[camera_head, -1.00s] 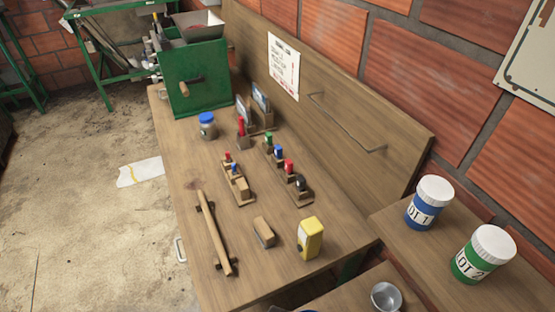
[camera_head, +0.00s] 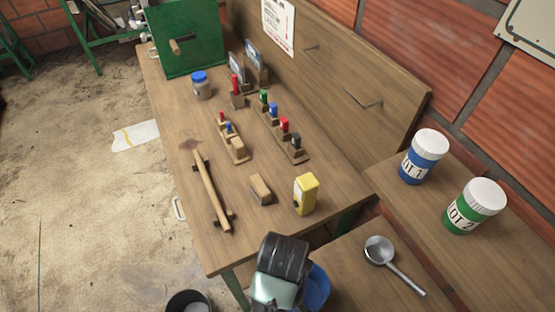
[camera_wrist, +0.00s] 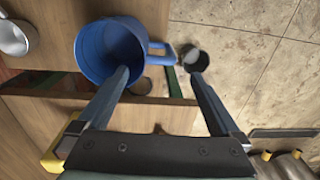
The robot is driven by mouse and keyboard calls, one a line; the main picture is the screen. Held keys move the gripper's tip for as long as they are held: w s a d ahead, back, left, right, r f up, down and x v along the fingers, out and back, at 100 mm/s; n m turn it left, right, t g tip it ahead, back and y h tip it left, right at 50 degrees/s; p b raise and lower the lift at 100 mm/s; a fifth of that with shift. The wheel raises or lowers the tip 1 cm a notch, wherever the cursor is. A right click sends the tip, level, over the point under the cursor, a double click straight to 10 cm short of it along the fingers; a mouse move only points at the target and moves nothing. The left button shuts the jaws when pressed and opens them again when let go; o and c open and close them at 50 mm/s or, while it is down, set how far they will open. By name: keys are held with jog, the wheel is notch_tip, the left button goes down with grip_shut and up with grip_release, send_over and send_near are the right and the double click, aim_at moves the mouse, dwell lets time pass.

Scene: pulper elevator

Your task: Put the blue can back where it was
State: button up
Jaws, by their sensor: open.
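The blue can (camera_wrist: 112,50) is an open-topped blue vessel with a side handle (camera_wrist: 160,52). In the wrist view it shows at upper centre-left, seen from above. My gripper (camera_wrist: 158,76) is open, and its fingers hold nothing. The left fingertip overlaps the can's near rim in the picture, and the handle lies ahead of the gap; contact cannot be told. In the head view the can (camera_head: 318,287) is partly hidden behind my dark wrist at the bottom, by the left edge of the small wooden table (camera_head: 350,290).
A metal scoop (camera_head: 380,251) lies on the small table. A dark bucket (camera_head: 188,301) stands on the floor at the bottom left. The workbench (camera_head: 245,245) holds a yellow box (camera_head: 305,193) and small stands. LOT 1 (camera_head: 424,157) and LOT 2 (camera_head: 475,206) jars stand right.

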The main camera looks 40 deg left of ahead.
jog(key=shift+r, duration=1.1)
jog(key=w+r+m+t+y, duration=0.2)
jog(key=w+r+m+t, duration=0.2)
jog(key=w+r+t, duration=0.9)
jog(key=w+d+r+m+t, duration=0.1)
jog(key=w+d+r+m, duration=0.1)
jog(key=w+r, duration=0.6)
jog(key=w+d+r+m+t, duration=0.1)
jog(key=w+d+r, duration=0.15)
jog(key=r, duration=0.85)
jog(key=s+d+r+m+t, duration=0.2)
jog(key=s+d+r+t, duration=0.1)
jog(key=r, duration=0.8)
jog(key=s+d+r+m+t+h, duration=0.1)
jog(key=s+d+r+m+t, duration=0.1)
jog(key=r, duration=0.8)
jog(key=s+d+r+m+t+h, duration=0.1)
jog(key=s+d+r+m+t, duration=0.2)
jog(key=s+r+t, duration=0.3)
notch_tip(320, 180, up, 6)
jog(key=shift+d+f+t, duration=0.15)
jog(key=shift+d+t, duration=0.4)
jog(key=shift+t, duration=0.35)
